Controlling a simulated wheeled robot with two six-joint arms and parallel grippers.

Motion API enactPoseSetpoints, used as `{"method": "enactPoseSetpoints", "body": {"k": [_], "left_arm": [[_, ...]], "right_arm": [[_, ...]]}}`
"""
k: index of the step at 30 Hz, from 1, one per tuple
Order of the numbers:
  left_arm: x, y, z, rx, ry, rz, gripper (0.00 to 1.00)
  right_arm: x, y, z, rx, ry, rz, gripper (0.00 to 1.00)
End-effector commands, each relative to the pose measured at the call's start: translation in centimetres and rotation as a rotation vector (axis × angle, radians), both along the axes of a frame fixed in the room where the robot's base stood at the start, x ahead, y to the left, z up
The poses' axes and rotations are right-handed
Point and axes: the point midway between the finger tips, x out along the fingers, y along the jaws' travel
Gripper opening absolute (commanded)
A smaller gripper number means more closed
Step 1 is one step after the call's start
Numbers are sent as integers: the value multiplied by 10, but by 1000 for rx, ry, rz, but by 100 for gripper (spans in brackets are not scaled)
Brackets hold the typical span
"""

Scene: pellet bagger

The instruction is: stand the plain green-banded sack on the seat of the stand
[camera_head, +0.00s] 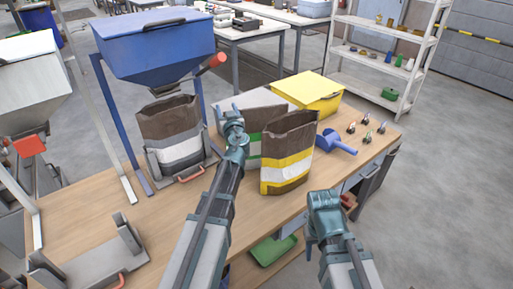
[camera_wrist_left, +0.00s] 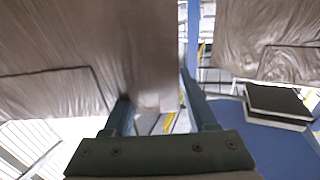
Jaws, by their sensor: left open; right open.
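In the left wrist view, brown sack material (camera_wrist_left: 152,50) shows between and beyond the open fingers (camera_wrist_left: 160,108); contact cannot be told. A sack with a white band (camera_head: 175,140) stands on a seat under the blue hopper (camera_head: 155,45). An empty stand seat (camera_head: 85,268) is at lower left. My right gripper (camera_head: 324,202) is open and empty near the bench's front edge.
A blue scoop (camera_head: 336,142) and several small items (camera_head: 366,128) lie right of the sacks. A yellow box (camera_head: 308,92) and a pale box (camera_head: 245,104) stand behind. A grey hopper (camera_head: 30,80) is at left. The bench (camera_head: 160,222) is clear at front centre.

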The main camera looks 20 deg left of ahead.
Motion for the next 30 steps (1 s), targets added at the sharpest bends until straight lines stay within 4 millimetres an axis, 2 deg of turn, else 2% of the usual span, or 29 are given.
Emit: {"method": "enactPoseSetpoints", "body": {"k": [3, 12, 13, 30], "left_arm": [[-1, 0, 0, 0, 0, 0, 57], [-1, 0, 0, 0, 0, 0, 4], [-1, 0, 0, 0, 0, 0, 0], [-1, 0, 3, 0, 0, 0, 0]], "right_arm": [[0, 0, 0, 0, 0, 0, 50], [0, 0, 0, 0, 0, 0, 50], [0, 0, 0, 0, 0, 0, 50], [0, 0, 3, 0, 0, 0, 50]]}}
